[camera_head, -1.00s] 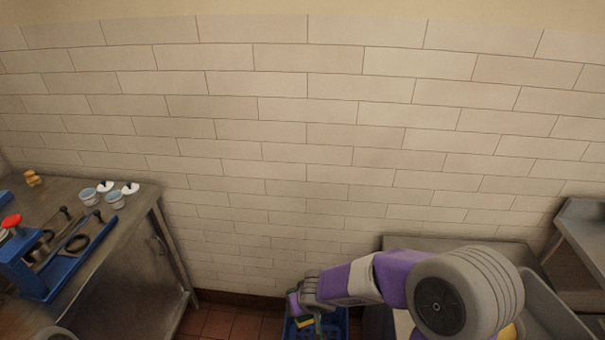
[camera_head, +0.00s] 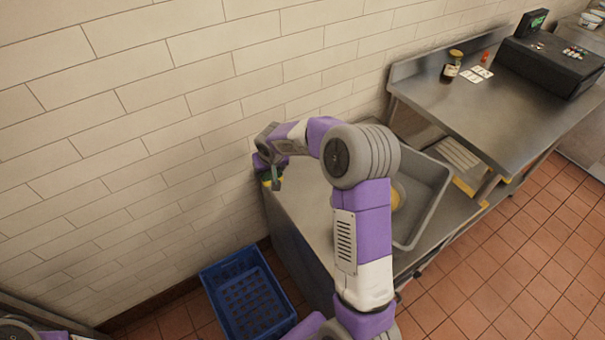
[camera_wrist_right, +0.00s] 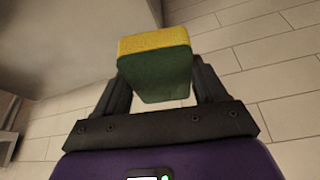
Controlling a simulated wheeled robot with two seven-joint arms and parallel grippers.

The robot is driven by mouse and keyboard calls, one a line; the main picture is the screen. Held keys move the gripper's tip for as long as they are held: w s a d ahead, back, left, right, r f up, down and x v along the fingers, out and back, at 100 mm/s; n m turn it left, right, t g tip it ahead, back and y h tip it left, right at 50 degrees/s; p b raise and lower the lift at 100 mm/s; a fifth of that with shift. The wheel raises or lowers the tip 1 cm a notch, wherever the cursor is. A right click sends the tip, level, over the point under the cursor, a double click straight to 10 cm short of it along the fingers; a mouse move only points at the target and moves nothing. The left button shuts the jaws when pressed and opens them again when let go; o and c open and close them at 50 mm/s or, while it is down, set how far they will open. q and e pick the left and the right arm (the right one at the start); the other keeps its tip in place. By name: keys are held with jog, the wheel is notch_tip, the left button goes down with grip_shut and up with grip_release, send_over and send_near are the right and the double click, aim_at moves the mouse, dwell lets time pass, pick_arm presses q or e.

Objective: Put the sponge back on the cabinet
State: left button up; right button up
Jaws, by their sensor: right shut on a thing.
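The yellow and green sponge (camera_wrist_right: 155,62) sits between the two fingers of my right gripper (camera_wrist_right: 155,85) in the right wrist view, yellow face on top. My right gripper is shut on it. In the head view the sponge (camera_head: 271,179) is small and partly covered by the gripper (camera_head: 274,175), near the back left corner of the low steel cabinet (camera_head: 294,212). Whether the sponge touches the cabinet top cannot be told. My left gripper is not in view; only a bit of my left arm shows at the bottom left.
A blue crate (camera_head: 215,272) stands on the tiled floor left of the cabinet. A grey tub (camera_head: 432,200) lies on the cabinet's right part, partly behind my right arm. A higher steel table (camera_head: 475,100) with small items stands at the right. The tiled wall is close behind.

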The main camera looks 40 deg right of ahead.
jog(key=m+b, duration=0.1)
jog(key=m, duration=0.1)
send_over(301, 171)
jog(key=s+a, duration=0.1)
notch_tip(301, 171, down, 3)
jog(key=shift+h, duration=0.5)
jog(key=f, duration=0.1)
jog(key=f+b, duration=0.1)
jog(key=f, duration=0.3)
jog(key=shift+s+d, duration=0.2)
jog(key=shift+d, duration=0.05)
jog(key=shift+f+b, duration=0.75)
jog(key=shift+f, duration=1.7)
jog(key=shift+f, duration=0.15)
jog(key=o, duration=0.9)
jog(key=shift+o, duration=0.2)
